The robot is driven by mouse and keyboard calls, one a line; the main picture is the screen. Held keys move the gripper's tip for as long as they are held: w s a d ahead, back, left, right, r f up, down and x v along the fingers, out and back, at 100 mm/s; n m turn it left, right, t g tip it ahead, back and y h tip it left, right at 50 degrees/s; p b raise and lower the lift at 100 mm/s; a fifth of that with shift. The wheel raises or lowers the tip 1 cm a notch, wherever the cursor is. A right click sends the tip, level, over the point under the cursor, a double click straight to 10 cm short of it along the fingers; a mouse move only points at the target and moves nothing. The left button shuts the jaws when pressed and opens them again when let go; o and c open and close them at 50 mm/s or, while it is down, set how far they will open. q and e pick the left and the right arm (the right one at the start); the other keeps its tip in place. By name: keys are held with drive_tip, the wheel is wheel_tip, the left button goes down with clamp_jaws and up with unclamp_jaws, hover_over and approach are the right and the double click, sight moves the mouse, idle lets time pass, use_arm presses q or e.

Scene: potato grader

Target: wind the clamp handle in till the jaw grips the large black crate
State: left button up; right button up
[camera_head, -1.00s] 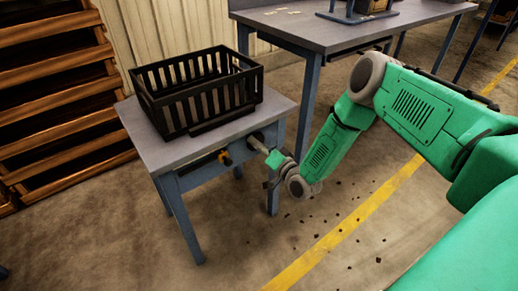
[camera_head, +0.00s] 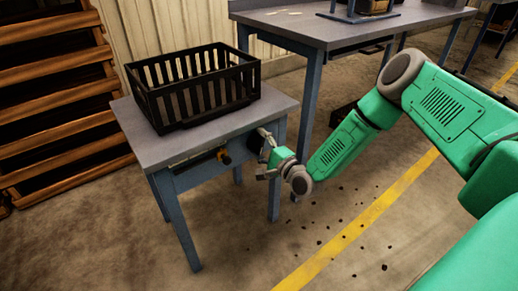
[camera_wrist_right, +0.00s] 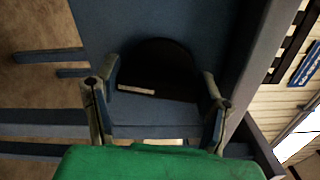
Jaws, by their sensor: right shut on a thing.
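The large black crate (camera_head: 200,97), with slatted sides, stands upright on the small grey-topped table (camera_head: 180,148). A low dark strip lies along its near base; whether it is the jaw, and whether it touches the crate, I cannot tell. My right gripper (camera_head: 268,168) is at the table's right front side, shut on the clamp handle (camera_head: 266,136), whose pale rod runs up-left from it. In the right wrist view, my gripper's fingers (camera_wrist_right: 158,98) stand either side of a dark round part (camera_wrist_right: 160,65) with a pale bar. My left gripper is not in view.
Wooden slatted racks (camera_head: 50,90) stand at left. Dark crumbs lie on the floor near a yellow line.

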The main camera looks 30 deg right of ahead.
drive_tip(key=shift+s+d+f+m+b, duration=0.15)
drive_tip(key=shift+m+b, duration=0.15)
drive_tip(key=shift+m, duration=0.25)
drive_tip(key=shift+w+d+f+m+b, duration=0.1)
drive_tip(key=shift+m+b, duration=0.15)
drive_tip(key=shift+m, duration=0.3)
drive_tip(key=o, duration=1.1)
drive_tip(key=shift+s, duration=0.5)
drive_tip(key=s, duration=0.7)
drive_tip(key=s+d, duration=0.1)
drive_tip(key=s, duration=0.3)
